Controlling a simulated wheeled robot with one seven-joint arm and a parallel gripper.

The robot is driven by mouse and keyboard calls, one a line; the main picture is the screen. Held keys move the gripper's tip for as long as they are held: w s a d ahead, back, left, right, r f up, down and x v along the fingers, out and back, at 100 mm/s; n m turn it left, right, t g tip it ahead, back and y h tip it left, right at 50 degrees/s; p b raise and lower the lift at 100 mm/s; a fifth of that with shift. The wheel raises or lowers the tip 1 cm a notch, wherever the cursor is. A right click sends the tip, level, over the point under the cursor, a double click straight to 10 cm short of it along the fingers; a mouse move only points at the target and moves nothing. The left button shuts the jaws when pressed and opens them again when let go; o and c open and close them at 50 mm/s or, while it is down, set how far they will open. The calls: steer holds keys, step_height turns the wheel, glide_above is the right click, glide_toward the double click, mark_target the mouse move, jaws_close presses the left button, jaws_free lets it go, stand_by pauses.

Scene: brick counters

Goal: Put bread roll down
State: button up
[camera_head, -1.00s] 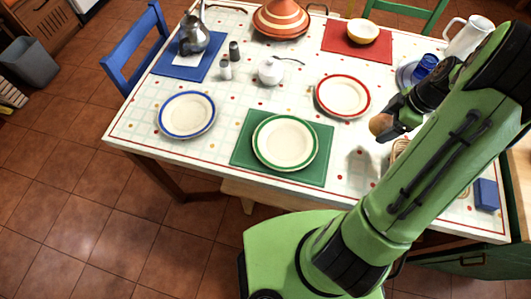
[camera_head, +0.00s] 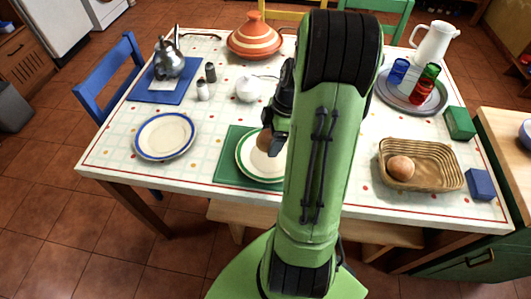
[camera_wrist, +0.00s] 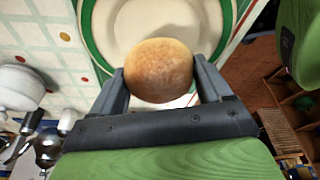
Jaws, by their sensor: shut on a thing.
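A round brown bread roll (camera_wrist: 158,70) is between the two fingers of my gripper (camera_wrist: 160,82) in the wrist view. My gripper is shut on it. In the head view the roll (camera_head: 264,140) shows partly beside my gripper (camera_head: 272,132), at the green-rimmed plate (camera_head: 248,168). In the wrist view the plate (camera_wrist: 112,28) lies behind the roll; I cannot tell whether they touch. The plate is on a green mat (camera_head: 226,172). My arm hides the right part of plate and mat. A second roll (camera_head: 401,168) lies in a wicker basket (camera_head: 440,178).
A blue-rimmed plate (camera_head: 165,136) is left of the green mat. A white sugar bowl (camera_head: 249,88) and shakers stand behind. A tray (camera_head: 410,104) with coloured glasses and a white jug (camera_head: 432,44) is at right. Blue (camera_head: 480,184) and green (camera_head: 460,123) boxes are near the right edge.

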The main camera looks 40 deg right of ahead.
step_height(320, 180, down, 5)
steer(key=shift+r+b, duration=0.1)
steer(key=shift+b, duration=0.6)
